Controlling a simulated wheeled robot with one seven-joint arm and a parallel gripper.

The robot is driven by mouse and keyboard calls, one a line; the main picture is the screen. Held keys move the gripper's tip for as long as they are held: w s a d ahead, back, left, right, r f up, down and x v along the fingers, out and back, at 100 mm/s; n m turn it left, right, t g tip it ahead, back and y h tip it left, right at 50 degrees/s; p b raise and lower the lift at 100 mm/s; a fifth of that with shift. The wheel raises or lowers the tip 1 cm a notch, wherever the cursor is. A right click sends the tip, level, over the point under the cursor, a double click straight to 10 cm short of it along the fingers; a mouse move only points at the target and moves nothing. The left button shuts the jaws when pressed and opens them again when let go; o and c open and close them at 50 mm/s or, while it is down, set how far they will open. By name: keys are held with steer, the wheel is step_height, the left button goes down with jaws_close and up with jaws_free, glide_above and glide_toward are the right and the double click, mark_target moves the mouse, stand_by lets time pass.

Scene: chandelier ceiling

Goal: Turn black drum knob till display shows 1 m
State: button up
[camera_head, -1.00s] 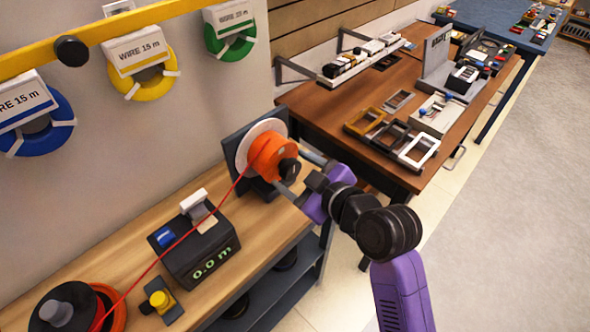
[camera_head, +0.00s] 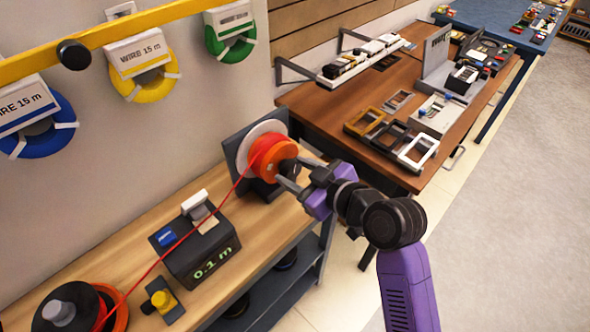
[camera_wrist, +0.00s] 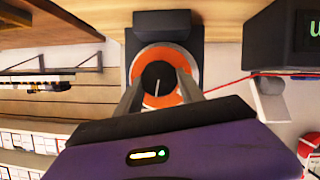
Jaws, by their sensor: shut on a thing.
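The orange drum (camera_head: 268,156) stands on its dark bracket at the far end of the wooden bench, with red wire around it. Its black knob (camera_wrist: 158,75) faces my gripper, with a pale line on its face in the wrist view. My gripper (camera_head: 287,174) is shut on the knob, one finger on each side; in the head view it hides most of the knob. The black meter box's display (camera_head: 213,262) reads 0.1 m. The red wire (camera_head: 196,222) runs from the drum over the meter to a supply spool (camera_head: 68,307) at lower left.
A yellow-knobbed part (camera_head: 161,299) sits on the bench between meter and spool. Wire coils (camera_head: 148,72) hang from a yellow rail on the wall. A brown table (camera_head: 345,95) with trays and frames stands behind my arm. Open floor lies at right.

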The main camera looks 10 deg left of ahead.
steer(key=m, duration=0.1)
steer(key=m+g+y, duration=0.2)
steer(key=m, duration=0.1)
steer(key=shift+w+d+p, duration=0.2)
steer(key=shift+w+p, duration=0.05)
steer(key=shift+p, duration=0.05)
steer(key=m, duration=0.1)
steer(key=m+g+y, duration=0.1)
steer(key=m+y, duration=0.1)
steer(key=m, duration=0.1)
steer(key=shift+w+d+f+g+b, duration=0.15)
steer(key=shift+f+g+b, duration=0.1)
steer(key=shift+g+b, duration=0.15)
steer(key=m+y, duration=0.1)
steer(key=m+b, duration=0.1)
steer(key=m, duration=0.1)
steer(key=m+y, duration=0.1)
steer(key=m, duration=0.1)
steer(key=shift+f+g+y, duration=0.3)
steer(key=m+y, duration=0.1)
steer(key=m, duration=0.1)
steer(key=m+b, duration=0.1)
steer(key=m, duration=0.2)
steer(key=shift+f+y, duration=0.15)
steer(key=shift+y, duration=0.25)
steer(key=shift+m, duration=0.3)
steer(key=o, duration=1.4)
steer(key=shift+c, duration=0.2)
